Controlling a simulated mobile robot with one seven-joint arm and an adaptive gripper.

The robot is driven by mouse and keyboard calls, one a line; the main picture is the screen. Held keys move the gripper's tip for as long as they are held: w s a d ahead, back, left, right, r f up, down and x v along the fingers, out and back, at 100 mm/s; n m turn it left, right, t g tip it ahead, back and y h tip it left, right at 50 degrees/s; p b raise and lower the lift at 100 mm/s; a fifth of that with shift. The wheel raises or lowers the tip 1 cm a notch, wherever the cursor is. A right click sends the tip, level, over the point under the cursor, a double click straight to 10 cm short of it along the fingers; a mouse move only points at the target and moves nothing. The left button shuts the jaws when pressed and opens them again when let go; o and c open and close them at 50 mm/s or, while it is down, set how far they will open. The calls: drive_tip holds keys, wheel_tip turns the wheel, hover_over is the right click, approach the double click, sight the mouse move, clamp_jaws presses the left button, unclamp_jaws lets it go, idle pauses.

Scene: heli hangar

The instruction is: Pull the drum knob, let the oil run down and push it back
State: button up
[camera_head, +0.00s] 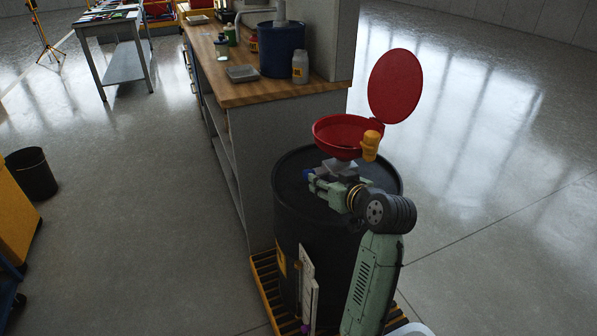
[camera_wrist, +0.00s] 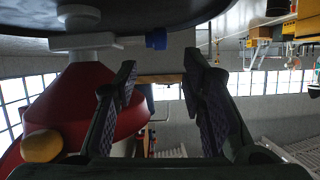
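The black drum (camera_head: 292,205) stands upright with an open red funnel (camera_head: 340,132) on top. In the wrist view, the red funnel (camera_wrist: 82,100) appears upside down, joined to a grey valve block (camera_wrist: 85,41) with a blue drum knob (camera_wrist: 156,38) at its end. My gripper (camera_wrist: 158,64) is open and empty. The knob appears between the two fingers' sides, just beyond the tips, with no visible contact. In the head view my gripper (camera_head: 322,183) is low over the drum top, below the funnel. The blue knob (camera_head: 309,175) shows there beside the fingers, partly hidden.
The funnel's red lid (camera_head: 396,86) is raised, with a yellow-orange piece (camera_head: 371,146) at the rim. A wooden-topped workbench (camera_head: 262,92) with a dark blue container (camera_head: 282,50) stands close behind the drum. Floor at right is clear.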

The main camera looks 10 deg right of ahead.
sight(308, 171)
drive_tip(key=p+x, duration=0.2)
drive_tip(key=x, duration=0.8)
drive_tip(key=shift+w+f, duration=0.1)
drive_tip(key=shift+w, duration=0.15)
drive_tip(key=shift+c, duration=0.4)
clamp_jaws()
